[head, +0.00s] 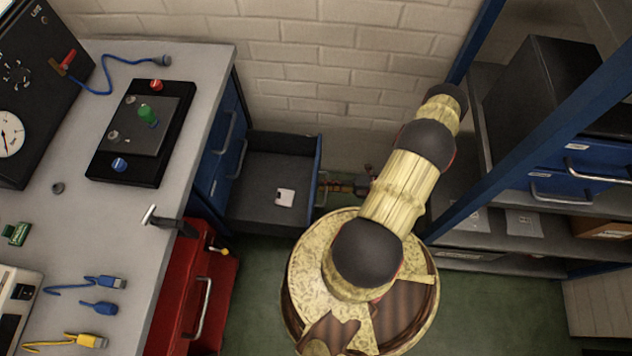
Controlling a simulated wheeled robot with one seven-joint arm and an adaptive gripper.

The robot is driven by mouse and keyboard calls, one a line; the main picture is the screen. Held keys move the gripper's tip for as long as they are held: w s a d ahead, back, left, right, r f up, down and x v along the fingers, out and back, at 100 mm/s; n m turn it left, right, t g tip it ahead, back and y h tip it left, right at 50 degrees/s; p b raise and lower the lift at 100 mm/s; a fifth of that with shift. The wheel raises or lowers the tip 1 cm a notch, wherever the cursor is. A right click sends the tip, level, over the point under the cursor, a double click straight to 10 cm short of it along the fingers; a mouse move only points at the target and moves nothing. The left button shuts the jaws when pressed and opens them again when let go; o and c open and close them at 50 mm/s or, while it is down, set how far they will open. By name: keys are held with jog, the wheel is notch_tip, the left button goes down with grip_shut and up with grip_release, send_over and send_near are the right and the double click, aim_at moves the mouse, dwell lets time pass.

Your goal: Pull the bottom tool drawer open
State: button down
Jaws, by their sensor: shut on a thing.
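The bottom tool drawer (252,208) stands well out from the blue cabinet (222,150) under the workbench. Its dark inside shows, with a small white piece (285,197) lying on its floor. Its blue front panel (318,165) faces right. My gripper (326,186) is at the outer side of that front and is shut, seemingly on the drawer's handle. The handle itself is mostly hidden by the fingers, and the fingertips are small in this view. My arm reaches down to it from the right.
The workbench (180,215) on the left carries a black button box (100,165), cables and a hammer-like tool (165,220). A red cabinet (185,285) stands in front of the drawer's near side. A blue-framed shelf (480,190) stands right. Green floor shows between.

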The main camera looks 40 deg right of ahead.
jog(key=shift+s+d, duration=0.45)
jog(key=shift+s, duration=0.05)
jog(key=c, duration=2.3)
grip_release()
